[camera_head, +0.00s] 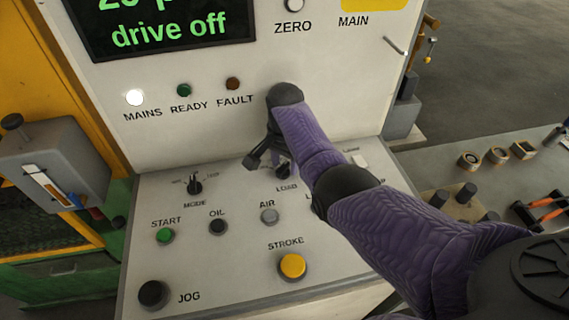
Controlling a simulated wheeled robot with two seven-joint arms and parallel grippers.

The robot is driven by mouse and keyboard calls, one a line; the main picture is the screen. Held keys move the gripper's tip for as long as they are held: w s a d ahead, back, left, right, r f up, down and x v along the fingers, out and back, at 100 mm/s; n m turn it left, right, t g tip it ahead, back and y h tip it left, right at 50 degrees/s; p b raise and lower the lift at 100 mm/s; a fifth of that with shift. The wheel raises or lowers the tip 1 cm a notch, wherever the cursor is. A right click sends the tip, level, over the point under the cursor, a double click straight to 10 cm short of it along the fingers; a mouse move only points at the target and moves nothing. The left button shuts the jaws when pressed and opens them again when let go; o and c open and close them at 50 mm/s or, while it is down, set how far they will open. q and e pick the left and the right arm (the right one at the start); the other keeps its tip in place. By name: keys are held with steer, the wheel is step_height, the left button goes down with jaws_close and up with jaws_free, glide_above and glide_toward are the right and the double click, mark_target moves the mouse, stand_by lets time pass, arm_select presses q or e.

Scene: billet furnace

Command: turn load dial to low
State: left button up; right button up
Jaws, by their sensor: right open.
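The load dial (284,173) is a dark knob above the LOAD label on the sloped white control panel (200,262). It is largely hidden by my right gripper and arm, so I cannot read where its pointer stands. My right gripper (267,161) is open and points down over the dial. One dark finger shows to the left of the dial; the other is hard to make out. I cannot tell whether the fingers touch the dial. My left gripper is not in view.
The mode dial (195,185) stands left of the load dial. Green start (165,236), oil (218,227), air (269,215), yellow stroke (292,266) and black jog (153,294) buttons are nearby. The display (165,28) reads "drive off". The MAINS lamp (134,97) is lit white.

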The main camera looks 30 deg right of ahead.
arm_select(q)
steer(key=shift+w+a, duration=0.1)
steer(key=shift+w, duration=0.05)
arm_select(e)
jaws_close()
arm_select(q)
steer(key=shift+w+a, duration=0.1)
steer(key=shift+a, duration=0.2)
